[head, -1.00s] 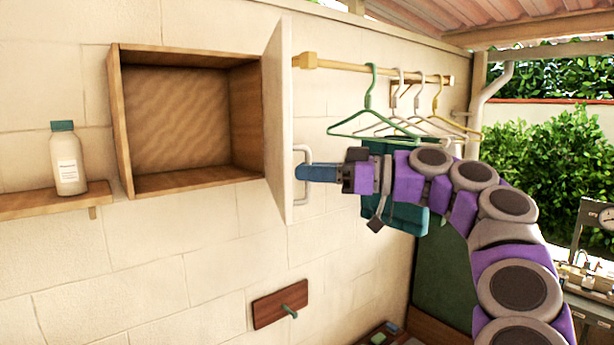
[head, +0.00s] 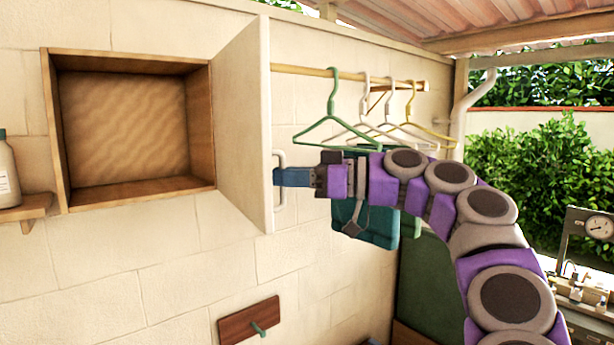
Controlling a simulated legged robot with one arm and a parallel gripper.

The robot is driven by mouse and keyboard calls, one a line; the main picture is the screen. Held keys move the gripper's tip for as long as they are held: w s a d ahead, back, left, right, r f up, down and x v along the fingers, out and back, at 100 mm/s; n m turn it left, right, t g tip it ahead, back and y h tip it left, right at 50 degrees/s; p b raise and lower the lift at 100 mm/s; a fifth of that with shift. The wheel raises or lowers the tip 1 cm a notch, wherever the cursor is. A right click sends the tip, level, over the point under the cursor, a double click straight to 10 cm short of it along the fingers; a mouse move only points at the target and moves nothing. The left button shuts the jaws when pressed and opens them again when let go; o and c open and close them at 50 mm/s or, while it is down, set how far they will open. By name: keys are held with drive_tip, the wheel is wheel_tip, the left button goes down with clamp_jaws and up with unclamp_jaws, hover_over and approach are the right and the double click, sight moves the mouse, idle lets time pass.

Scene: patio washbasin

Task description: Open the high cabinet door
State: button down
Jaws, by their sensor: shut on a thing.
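The high cabinet (head: 199,130) is a wooden box on the wall, and its inside looks empty. Its pale door (head: 244,125) stands wide open, hinged on the cabinet's right side and sticking out from the wall. A white bar handle (head: 282,202) is on the door's right-hand face. My gripper (head: 284,178) comes from the right with its blue fingers at the handle, shut on it. The fingers cover the handle's middle.
A rail (head: 300,70) with several hangers (head: 331,118) and a teal cloth (head: 372,232) is behind my arm. A bottle (head: 6,172) stands on a shelf (head: 33,208) at left. A wooden peg board (head: 248,320) is low on the wall.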

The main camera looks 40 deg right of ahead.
drive_tip(key=shift+w+a, duration=0.25)
drive_tip(key=shift+a, duration=0.35)
drive_tip(key=c, duration=1.6)
unclamp_jaws()
drive_tip(key=shift+d, duration=0.2)
drive_tip(key=o, duration=0.4)
drive_tip(key=d, duration=0.4)
drive_tip(key=shift+w+f, duration=0.1)
drive_tip(key=shift+f, duration=0.2)
drive_tip(key=shift+w+a+r, duration=0.1)
drive_tip(key=shift+a+r, duration=0.1)
drive_tip(key=shift+a, duration=1.65)
drive_tip(key=shift+w+d+p+v, duration=0.15)
drive_tip(key=shift+p+v, duration=2.85)
drive_tip(key=shift+v, duration=1.6)
drive_tip(key=shift+w+d+p+v, duration=0.1)
drive_tip(key=shift+p+v, duration=2.85)
drive_tip(key=shift+v, duration=1.6)
